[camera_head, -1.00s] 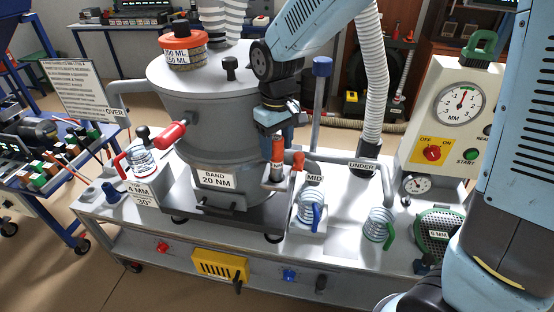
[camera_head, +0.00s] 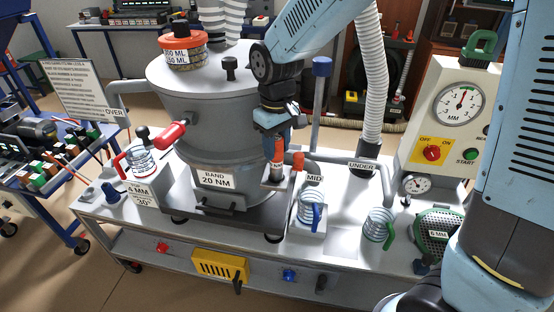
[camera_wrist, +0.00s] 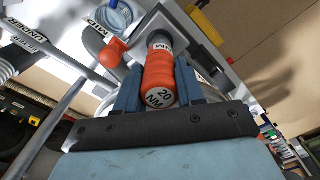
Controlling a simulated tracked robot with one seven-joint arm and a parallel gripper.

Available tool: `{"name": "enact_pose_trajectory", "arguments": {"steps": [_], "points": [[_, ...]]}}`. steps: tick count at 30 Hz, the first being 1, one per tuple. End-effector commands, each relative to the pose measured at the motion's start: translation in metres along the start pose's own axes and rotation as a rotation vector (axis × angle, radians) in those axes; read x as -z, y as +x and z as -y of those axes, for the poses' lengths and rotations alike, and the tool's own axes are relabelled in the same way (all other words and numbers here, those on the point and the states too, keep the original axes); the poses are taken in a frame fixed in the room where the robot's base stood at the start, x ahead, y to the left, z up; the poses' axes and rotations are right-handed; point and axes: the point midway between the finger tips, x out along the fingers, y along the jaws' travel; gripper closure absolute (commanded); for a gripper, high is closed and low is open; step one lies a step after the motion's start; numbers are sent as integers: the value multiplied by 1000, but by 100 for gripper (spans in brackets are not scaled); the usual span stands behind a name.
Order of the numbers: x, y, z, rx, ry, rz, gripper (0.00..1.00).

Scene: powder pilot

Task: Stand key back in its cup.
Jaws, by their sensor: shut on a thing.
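The key (camera_head: 279,150) has an orange-red ribbed handle with a 20 NM label on its end. It stands roughly upright at the front right of the grey hopper. My gripper (camera_head: 279,143) is shut on the handle from above. In the wrist view, the blue fingers of my gripper (camera_wrist: 159,88) lie on both sides of the key (camera_wrist: 158,72). The key's lower end meets the grey square cup (camera_head: 271,187), which also shows in the wrist view (camera_wrist: 197,27). I cannot tell how deep the key sits in it.
A red-orange knob (camera_head: 298,160) is close to the right of the key. A glass jug with a blue handle (camera_head: 311,208) and one with a green handle (camera_head: 379,227) stand further right. The large grey hopper (camera_head: 205,115) is directly left. The bench front right is partly clear.

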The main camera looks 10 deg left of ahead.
Motion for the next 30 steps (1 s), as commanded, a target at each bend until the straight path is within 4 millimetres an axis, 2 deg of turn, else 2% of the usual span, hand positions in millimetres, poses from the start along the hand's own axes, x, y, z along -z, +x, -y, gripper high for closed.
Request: {"name": "enact_pose_trajectory", "arguments": {"steps": [7, 30], "points": [[0, -4, 0, 0, 0, -1, 100], [0, -35, 0, 0, 0, -1, 100]]}}
